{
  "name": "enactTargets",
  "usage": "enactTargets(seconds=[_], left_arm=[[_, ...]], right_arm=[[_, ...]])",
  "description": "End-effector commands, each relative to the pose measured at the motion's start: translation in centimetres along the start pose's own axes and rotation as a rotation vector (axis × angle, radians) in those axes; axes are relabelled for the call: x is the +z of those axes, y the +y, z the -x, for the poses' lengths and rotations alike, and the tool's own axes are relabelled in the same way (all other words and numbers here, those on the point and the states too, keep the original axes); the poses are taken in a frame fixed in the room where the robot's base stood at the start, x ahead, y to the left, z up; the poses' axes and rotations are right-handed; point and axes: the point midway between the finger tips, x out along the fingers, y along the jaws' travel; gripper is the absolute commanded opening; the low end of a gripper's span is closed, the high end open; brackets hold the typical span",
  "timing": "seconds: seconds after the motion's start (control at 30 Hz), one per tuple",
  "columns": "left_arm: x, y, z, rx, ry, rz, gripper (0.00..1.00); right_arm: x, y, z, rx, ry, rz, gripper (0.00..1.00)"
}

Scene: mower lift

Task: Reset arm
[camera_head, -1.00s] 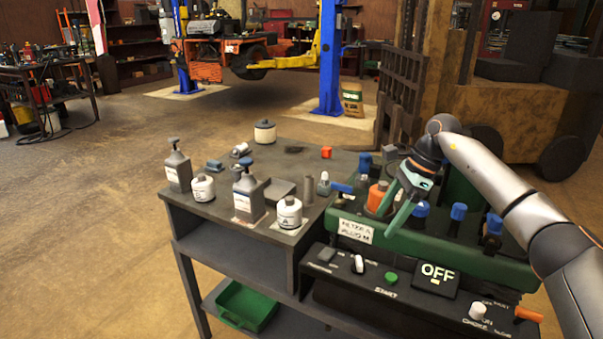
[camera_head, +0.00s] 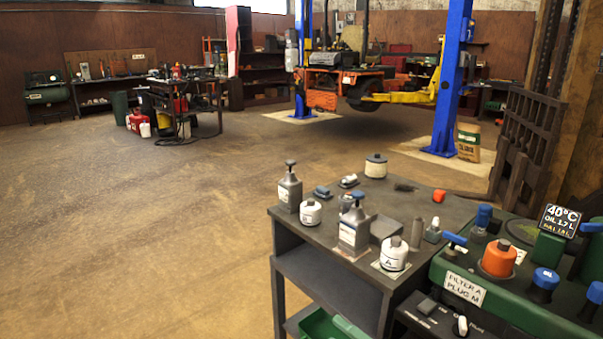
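Neither of my arms nor grippers is in the head view now. The dark workbench (camera_head: 295,227) stands at the lower right with bottles and canisters on it. The green machine (camera_head: 510,310) adjoins its right end, with an orange filter (camera_head: 499,258) and blue-capped parts (camera_head: 544,281) on top. A label on it (camera_head: 464,288) reads "FILTER A PLUG M". The machine's right part is cut off by the frame edge.
Two pump bottles (camera_head: 290,188) and white canisters (camera_head: 394,253) stand on the bench. A small red block (camera_head: 439,196) lies near its back. A raised orange vehicle (camera_head: 330,92) hangs between blue lift posts (camera_head: 450,85). Open floor (camera_head: 150,240) spreads left.

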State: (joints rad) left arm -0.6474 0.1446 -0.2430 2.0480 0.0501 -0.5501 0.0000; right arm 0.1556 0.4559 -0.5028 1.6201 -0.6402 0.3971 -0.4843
Motion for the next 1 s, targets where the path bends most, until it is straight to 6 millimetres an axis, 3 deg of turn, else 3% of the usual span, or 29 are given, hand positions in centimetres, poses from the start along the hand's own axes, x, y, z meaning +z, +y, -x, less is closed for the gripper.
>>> enactTargets(seconds=[0.1, 0.27, 0.4, 0.67, 0.7, 1.0], left_arm=[[0.0, 0.0, 0.0, 0.0, 0.0, 0.0, 0.5], [0.0, 0.0, 0.0, 0.0, -0.001, 0.0, 0.5], [0.0, 0.0, 0.0, 0.0, -0.001, 0.0, 0.5], [0.1, 0.0, 0.0, 0.0, -0.001, 0.0, 0.5], [-1.3, 0.1, 1.2, -0.001, -0.003, -0.001, 0.5], [-5.2, -0.7, 5.6, -0.034, 0.007, 0.004, 0.5]], right_arm=[[-0.7, -3.1, 2.9, -0.028, -0.231, -0.393, 0.8], [-2.3, -8.4, 8.5, -0.097, -0.543, -0.896, 0.8], [-5.2, -12.4, 13.5, -0.163, -0.772, -1.249, 0.8], [-12.6, -16.5, 21.5, -0.28, -1.119, -1.745, 0.8], [-12.0, -14.7, 21.0, -0.27, -1.11, -1.728, 0.8], [-11.2, -9.2, 21.4, -0.249, -1.133, -1.709, 0.8]])
